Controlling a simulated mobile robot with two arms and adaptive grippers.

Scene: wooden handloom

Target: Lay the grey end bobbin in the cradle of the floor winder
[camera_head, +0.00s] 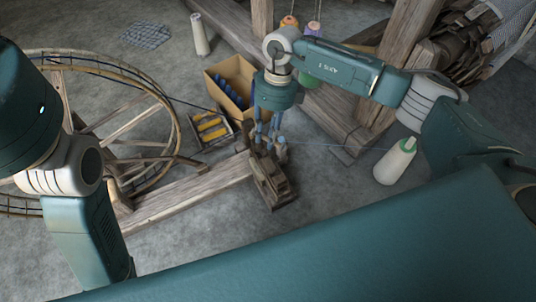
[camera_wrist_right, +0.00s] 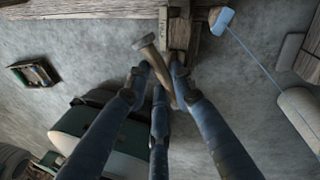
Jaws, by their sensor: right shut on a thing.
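The floor winder shows in the head view as a large spoked wheel at the left and a wooden beam (camera_head: 195,194) running right to a wooden block (camera_head: 277,186), apparently the cradle end. My right gripper (camera_head: 263,145) points down right over this block. In the right wrist view its dark blue fingers (camera_wrist_right: 160,78) are shut on a grey-brown bobbin (camera_wrist_right: 152,58) with a flared end, held tilted. Winder wood (camera_wrist_right: 180,35) lies just beyond it. I cannot tell whether the bobbin touches the cradle. My left arm is at the left; its gripper is out of view.
A blue bobbin (camera_wrist_right: 222,21) beside the winder carries a thread toward a white cone (camera_head: 395,162). A cardboard box (camera_head: 212,88) of blue bobbins and a tray of yellow bobbins (camera_head: 211,127) stand behind left. Loom posts (camera_head: 400,38) rise behind right. Front floor is mostly clear.

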